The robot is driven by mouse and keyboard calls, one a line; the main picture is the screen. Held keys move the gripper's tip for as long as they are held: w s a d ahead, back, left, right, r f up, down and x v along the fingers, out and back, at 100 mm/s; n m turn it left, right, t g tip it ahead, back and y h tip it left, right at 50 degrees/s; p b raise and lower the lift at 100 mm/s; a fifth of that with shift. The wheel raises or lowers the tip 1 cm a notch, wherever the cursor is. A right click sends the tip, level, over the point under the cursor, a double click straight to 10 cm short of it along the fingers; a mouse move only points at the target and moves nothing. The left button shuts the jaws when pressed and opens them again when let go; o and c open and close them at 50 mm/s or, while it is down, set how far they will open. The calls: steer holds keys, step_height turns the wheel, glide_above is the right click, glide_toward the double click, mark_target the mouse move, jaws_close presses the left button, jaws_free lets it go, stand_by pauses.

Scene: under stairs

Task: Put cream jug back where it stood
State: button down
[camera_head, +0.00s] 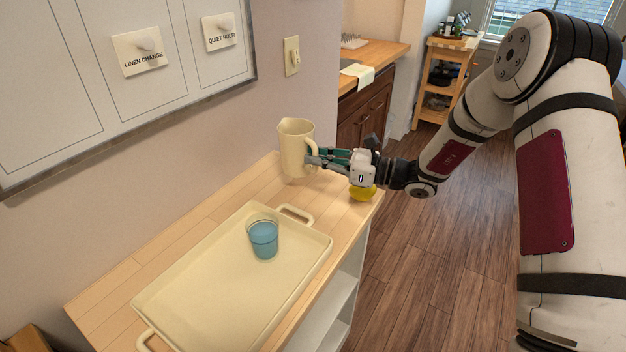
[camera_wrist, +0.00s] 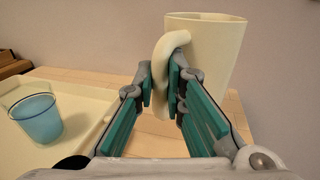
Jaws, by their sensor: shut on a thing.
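The cream jug (camera_head: 294,148) is upright at the far end of the wooden top, near the wall. My gripper (camera_head: 314,160) comes from the right and is shut on the jug's handle. In the wrist view the jug (camera_wrist: 208,52) fills the upper middle, and the fingers of my gripper (camera_wrist: 165,85) close on both sides of its handle. I cannot tell whether the jug's base touches the wood or is slightly above it; the gripper hides part of it in the wrist view.
A cream tray (camera_head: 190,290) lies on the wooden top (camera_head: 120,285), with a blue cup (camera_head: 263,238) on it. A yellow object (camera_head: 362,192) sits at the right edge, just below my gripper. Bare wood lies between tray and jug. The wall stands close behind.

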steer(key=shift+f, duration=2.9)
steer(key=c, duration=1.7)
jaws_free()
steer(key=shift+o, duration=0.2)
